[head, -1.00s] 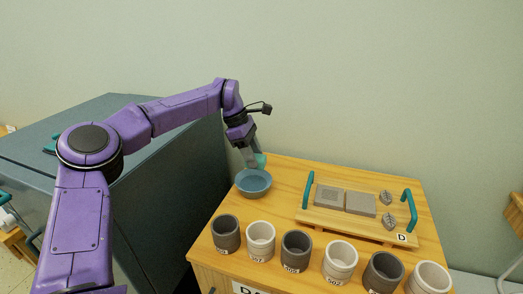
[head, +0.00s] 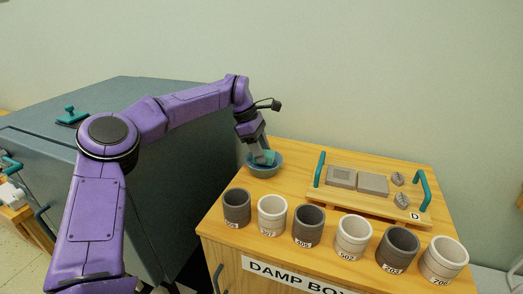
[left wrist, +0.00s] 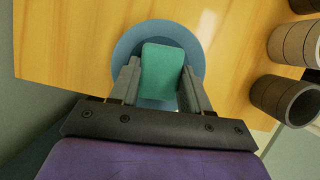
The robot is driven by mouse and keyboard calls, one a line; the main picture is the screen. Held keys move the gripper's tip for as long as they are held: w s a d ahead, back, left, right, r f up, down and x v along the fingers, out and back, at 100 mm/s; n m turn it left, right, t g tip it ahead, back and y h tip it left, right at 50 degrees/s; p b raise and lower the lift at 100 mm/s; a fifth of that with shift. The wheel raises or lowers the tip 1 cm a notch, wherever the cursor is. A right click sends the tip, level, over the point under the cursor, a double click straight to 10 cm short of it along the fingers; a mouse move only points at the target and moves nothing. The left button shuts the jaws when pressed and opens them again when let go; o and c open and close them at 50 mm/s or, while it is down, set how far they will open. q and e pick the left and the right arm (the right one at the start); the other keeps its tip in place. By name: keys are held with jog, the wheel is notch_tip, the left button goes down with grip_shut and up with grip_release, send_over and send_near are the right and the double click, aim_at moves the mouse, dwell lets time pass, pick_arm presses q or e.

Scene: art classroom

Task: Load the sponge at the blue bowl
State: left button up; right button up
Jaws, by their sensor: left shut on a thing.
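The blue bowl (head: 264,171) stands on the wooden cabinet top near its back left corner. My left gripper (head: 262,158) is over the bowl with its fingertips at the bowl's opening. It is shut on a teal-green sponge (head: 269,157). In the left wrist view the sponge (left wrist: 162,72) sits between the two fingers (left wrist: 160,85), and the bowl's rim (left wrist: 127,45) shows around it. Whether the sponge touches the bowl's bottom I cannot tell. My right gripper is not in view.
Several dark and white numbered cups (head: 309,226) line the front edge of the wooden cabinet (head: 300,160). A wooden tray (head: 375,205) with teal handles and grey tiles stands to the right. A blue-grey cabinet (head: 170,150) is at left, and the wall is close behind.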

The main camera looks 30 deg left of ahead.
pick_arm(q)
jog(key=shift+w+f, duration=0.1)
jog(key=shift+f+b, duration=0.3)
jog(key=shift+f, duration=0.1)
dwell(0.5)
jog(key=shift+f, duration=0.1)
dwell(1.1)
notch_tip(320, 180, up, 7)
jog(key=p, duration=0.7)
dwell(0.6)
